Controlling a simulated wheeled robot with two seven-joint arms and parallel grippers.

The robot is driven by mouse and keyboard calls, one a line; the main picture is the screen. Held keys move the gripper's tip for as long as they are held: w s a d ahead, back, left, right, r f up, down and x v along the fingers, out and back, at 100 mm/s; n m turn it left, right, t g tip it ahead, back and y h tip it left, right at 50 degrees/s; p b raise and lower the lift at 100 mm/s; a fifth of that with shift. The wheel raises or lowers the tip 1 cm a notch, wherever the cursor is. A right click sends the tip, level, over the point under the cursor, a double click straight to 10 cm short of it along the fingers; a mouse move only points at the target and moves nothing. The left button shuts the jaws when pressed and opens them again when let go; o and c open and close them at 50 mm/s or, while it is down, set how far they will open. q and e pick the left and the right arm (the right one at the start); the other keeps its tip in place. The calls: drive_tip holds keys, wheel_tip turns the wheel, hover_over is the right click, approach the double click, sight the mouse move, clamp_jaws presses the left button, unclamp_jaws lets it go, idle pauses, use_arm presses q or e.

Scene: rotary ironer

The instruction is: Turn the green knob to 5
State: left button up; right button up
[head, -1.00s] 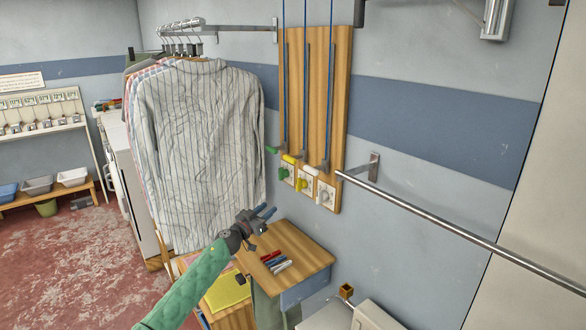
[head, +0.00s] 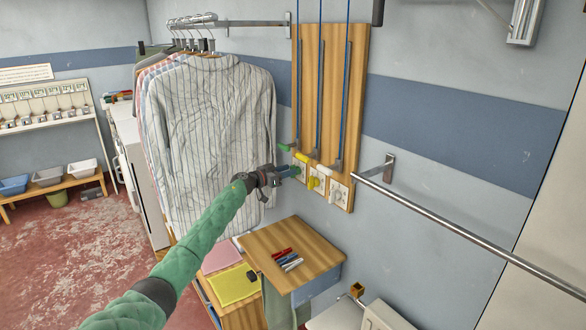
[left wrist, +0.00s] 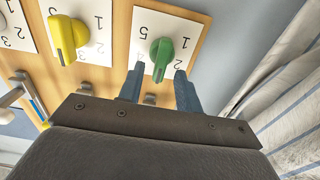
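The green knob (left wrist: 161,52) sits on a white numbered plate (left wrist: 150,24) on the wooden board (head: 325,80). In the left wrist view the plate appears upside down, with 1, 5 and 2 legible; I cannot tell which number the knob points to. My left gripper (head: 288,171) is open, and its two blue fingers (left wrist: 158,88) are spread at either side of the knob's near end. I cannot tell whether they touch it. In the head view the fingers largely hide the knob. My right gripper is not in view.
A yellow knob (left wrist: 66,38) and a white knob (head: 337,196) sit beside it. Levers with green and yellow (head: 302,158) handles hang just above. Striped shirts (head: 210,130) hang close to the left. A small table with markers (head: 287,259) stands below.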

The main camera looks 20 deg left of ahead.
sight(293, 177)
use_arm(q)
drive_tip(key=x, duration=0.2)
drive_tip(key=shift+w+d+r, duration=0.1)
drive_tip(key=shift+w+d, duration=0.3)
drive_tip(key=shift+w, duration=0.05)
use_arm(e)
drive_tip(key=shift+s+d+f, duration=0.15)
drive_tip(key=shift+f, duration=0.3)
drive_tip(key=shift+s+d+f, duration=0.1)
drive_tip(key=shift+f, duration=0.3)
use_arm(q)
drive_tip(key=c, duration=0.6)
